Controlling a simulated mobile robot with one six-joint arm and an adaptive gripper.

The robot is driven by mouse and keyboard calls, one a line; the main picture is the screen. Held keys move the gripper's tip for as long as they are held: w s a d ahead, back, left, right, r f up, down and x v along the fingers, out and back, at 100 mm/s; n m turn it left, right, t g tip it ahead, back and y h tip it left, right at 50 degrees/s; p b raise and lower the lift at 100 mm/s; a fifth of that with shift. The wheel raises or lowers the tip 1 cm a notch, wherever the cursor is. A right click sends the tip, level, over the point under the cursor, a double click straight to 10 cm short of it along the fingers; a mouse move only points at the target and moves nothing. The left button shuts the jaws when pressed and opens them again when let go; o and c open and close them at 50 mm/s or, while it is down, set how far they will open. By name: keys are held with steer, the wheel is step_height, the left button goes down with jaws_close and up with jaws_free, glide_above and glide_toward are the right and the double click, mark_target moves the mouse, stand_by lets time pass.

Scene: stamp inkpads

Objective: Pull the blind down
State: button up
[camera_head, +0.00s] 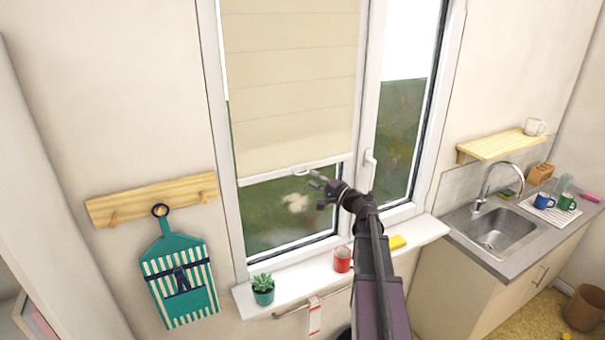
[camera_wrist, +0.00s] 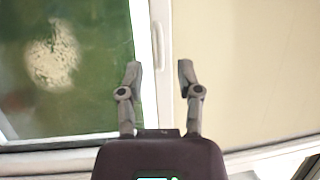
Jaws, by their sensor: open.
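My gripper (camera_head: 318,182) is just right of and below the handle. In the wrist view my gripper (camera_wrist: 161,72) is open, with the bar (camera_wrist: 166,95) and handle (camera_wrist: 158,48) lying between its fingers in the picture. The blind (camera_wrist: 245,75) fills the right side there. I cannot tell whether the fingers touch anything.
A window handle (camera_head: 369,160) sticks out right of the blind. A wooden peg rail (camera_head: 140,203) is on the left wall.

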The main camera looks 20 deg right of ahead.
steer(key=shift+x, duration=2.25)
